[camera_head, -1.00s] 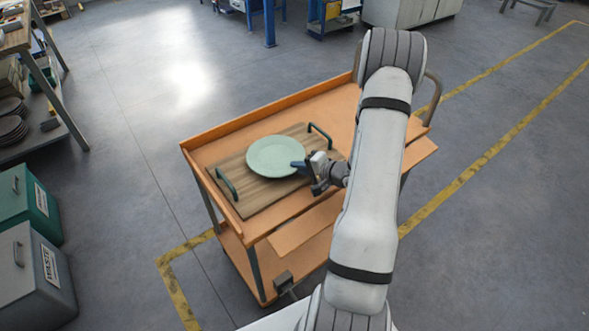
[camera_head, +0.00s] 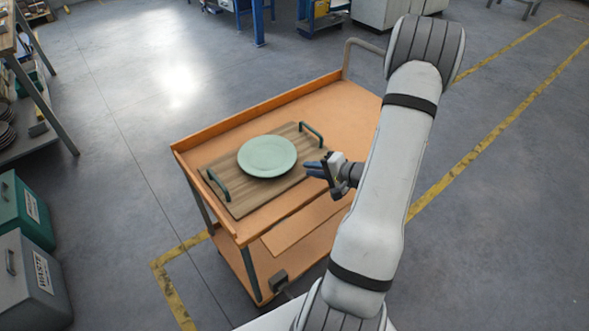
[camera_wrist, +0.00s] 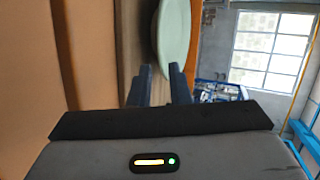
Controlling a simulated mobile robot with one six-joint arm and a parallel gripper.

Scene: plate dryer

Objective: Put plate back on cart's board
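A pale green round plate (camera_head: 267,156) lies flat on a wooden board (camera_head: 238,204) with two dark green handles. The board rests on the top of the orange cart (camera_head: 345,98). My gripper (camera_head: 312,169) is just right of the plate, with a small gap between them. In the wrist view, the two dark fingers (camera_wrist: 159,80) are spread apart with nothing between them. The plate (camera_wrist: 174,38) shows beyond the fingertips there, with the board (camera_wrist: 128,45) beside it.
The cart has a raised rim and a metal handle (camera_head: 347,58) at its far right end. Green (camera_head: 22,212) and grey (camera_head: 32,283) waste bins stand at the left. A shelf (camera_head: 62,135) stands at the upper left.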

